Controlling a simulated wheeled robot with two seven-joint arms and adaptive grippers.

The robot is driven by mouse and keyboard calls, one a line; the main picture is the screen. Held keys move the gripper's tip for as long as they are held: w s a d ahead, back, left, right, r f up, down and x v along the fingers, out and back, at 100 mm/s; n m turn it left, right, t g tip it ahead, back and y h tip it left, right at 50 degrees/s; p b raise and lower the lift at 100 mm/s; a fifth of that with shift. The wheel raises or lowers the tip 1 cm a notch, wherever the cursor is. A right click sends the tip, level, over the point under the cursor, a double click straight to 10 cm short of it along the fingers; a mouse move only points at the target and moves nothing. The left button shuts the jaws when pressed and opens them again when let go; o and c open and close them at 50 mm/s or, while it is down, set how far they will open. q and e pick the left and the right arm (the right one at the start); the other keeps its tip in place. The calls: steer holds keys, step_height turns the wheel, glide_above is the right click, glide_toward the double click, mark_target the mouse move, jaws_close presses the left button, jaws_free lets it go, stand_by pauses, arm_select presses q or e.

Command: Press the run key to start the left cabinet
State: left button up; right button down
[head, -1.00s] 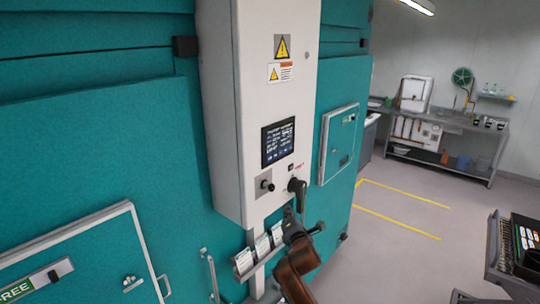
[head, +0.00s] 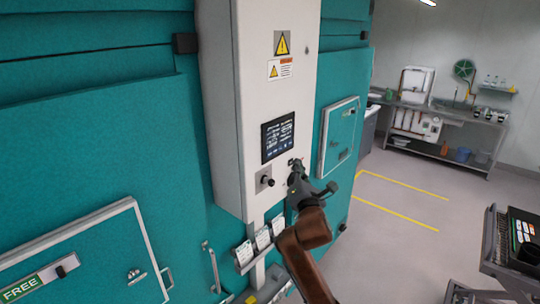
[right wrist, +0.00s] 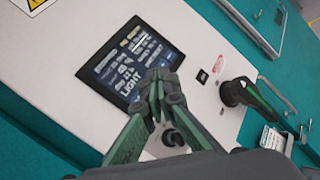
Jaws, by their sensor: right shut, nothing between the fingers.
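A white control box (head: 218,110) stands between teal cabinet faces; the left cabinet (head: 110,130) fills the left side. The box carries a dark touch screen (head: 278,137) with lit text and a black knob (head: 265,180) below it. I cannot tell which mark is the run key. My right gripper (head: 297,167) is shut and empty in front of the box, below and right of the screen. In the right wrist view its fingertips (right wrist: 158,82) overlap the lower corner of the screen (right wrist: 128,62); contact cannot be told. A black rotary handle (right wrist: 245,94) shows there.
A small dark square (right wrist: 203,76) lies between the screen and the handle. Label holders (head: 263,238) hang below the box. A door with a FREE sign (head: 22,290) is at lower left. A cart (head: 520,240) stands at right; the floor with yellow lines (head: 405,205) is clear.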

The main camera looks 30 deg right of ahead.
steer(key=b, duration=0.2)
glide_toward(273, 150)
steer(key=w+d, duration=0.3)
steer(key=shift+w+r, duration=0.25)
steer(key=shift+w, duration=0.4)
steer(key=shift+w+p, duration=0.15)
steer(key=shift+p, duration=0.15)
stand_by(0.5)
steer(key=shift+w+a, duration=0.15)
steer(key=shift+w, duration=0.1)
steer(key=shift+w+a+p, duration=0.15)
steer(key=shift+w+p, duration=0.1)
steer(key=shift+p, duration=0.15)
stand_by(0.6)
steer(key=shift+s+d+p, duration=0.3)
steer(key=shift+s+p, duration=0.25)
steer(key=shift+s, duration=0.15)
